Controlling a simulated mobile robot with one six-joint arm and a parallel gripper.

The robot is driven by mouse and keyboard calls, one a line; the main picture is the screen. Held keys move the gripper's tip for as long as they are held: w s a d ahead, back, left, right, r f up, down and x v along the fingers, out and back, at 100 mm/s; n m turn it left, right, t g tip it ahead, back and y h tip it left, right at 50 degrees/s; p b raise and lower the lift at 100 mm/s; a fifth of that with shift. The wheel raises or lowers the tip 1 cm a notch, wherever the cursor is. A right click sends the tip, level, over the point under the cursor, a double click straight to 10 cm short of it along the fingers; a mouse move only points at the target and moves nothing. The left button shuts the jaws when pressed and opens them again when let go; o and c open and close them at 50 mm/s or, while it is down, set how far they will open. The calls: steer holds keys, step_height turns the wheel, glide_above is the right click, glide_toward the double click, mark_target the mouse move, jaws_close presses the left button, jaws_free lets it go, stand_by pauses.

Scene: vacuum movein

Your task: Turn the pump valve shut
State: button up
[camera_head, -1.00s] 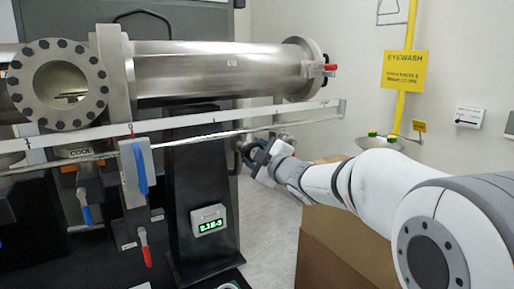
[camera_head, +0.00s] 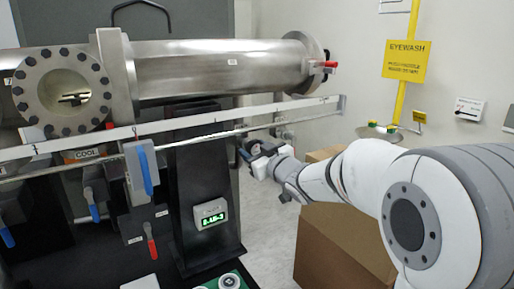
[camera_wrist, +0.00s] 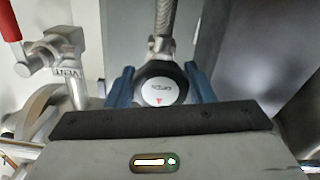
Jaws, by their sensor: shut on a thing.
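The pump valve is a round black knob (camera_wrist: 161,73) with a white cap (camera_wrist: 160,91) that bears a red arrow and small lettering. In the wrist view it sits at the top centre, below a braided metal hose. My gripper (camera_wrist: 160,84) is shut on this knob, with one blue finger on each side. In the head view my gripper (camera_head: 248,155) is beside the black column, under the long steel pipe. The knob is too hidden there to make out.
A red lever (camera_wrist: 10,22) and a metal fitting marked VENT (camera_wrist: 68,72) stand left of the knob. The long steel pipe (camera_head: 215,68) and white rail run above. A green display (camera_head: 210,216) is on the black column; a cardboard box (camera_head: 335,240) stands below my arm.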

steer(key=shift+m, duration=0.3)
steer(key=o, duration=1)
steer(key=shift+c, duration=0.2)
steer(key=shift+d, duration=0.1)
steer(key=b+v, duration=0.1)
steer(key=v, duration=0.6)
steer(key=shift+s+d, duration=0.15)
steer(key=shift+s, duration=0.15)
